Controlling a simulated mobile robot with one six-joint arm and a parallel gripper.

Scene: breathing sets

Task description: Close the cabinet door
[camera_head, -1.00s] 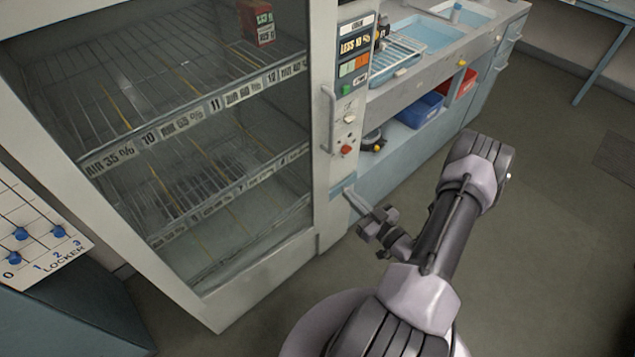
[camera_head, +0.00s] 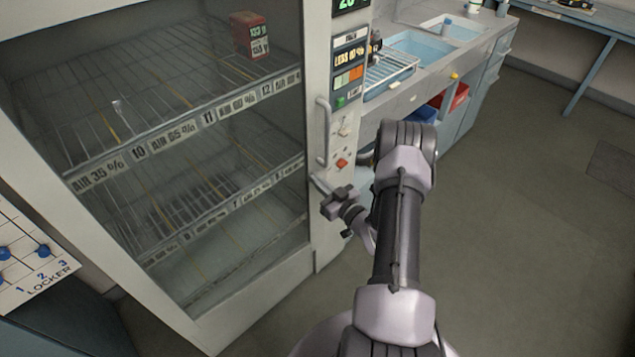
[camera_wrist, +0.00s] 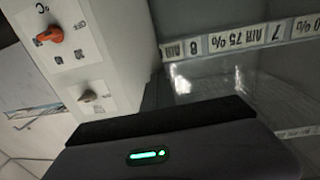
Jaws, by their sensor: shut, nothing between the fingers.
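The cabinet door (camera_head: 265,286) has a pale frame around a large glass pane and fills the left of the head view. Its upright handle (camera_head: 323,132) is on the right side of the frame. How far the door stands ajar is hard to tell. My gripper (camera_head: 317,181) is shut and empty, just below the handle, in front of the right door frame. Contact with the frame cannot be told. In the wrist view, the control panel (camera_wrist: 75,55) is at left and labelled shelf edges (camera_wrist: 240,38) are at right. My gripper's dark body covers the bottom.
Wire shelves with a red box (camera_head: 250,36) show behind the glass. A counter with sinks (camera_head: 425,48) stands right of the cabinet, with red and blue bins below. A locker board (camera_head: 35,265) is at lower left. The floor at right is clear.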

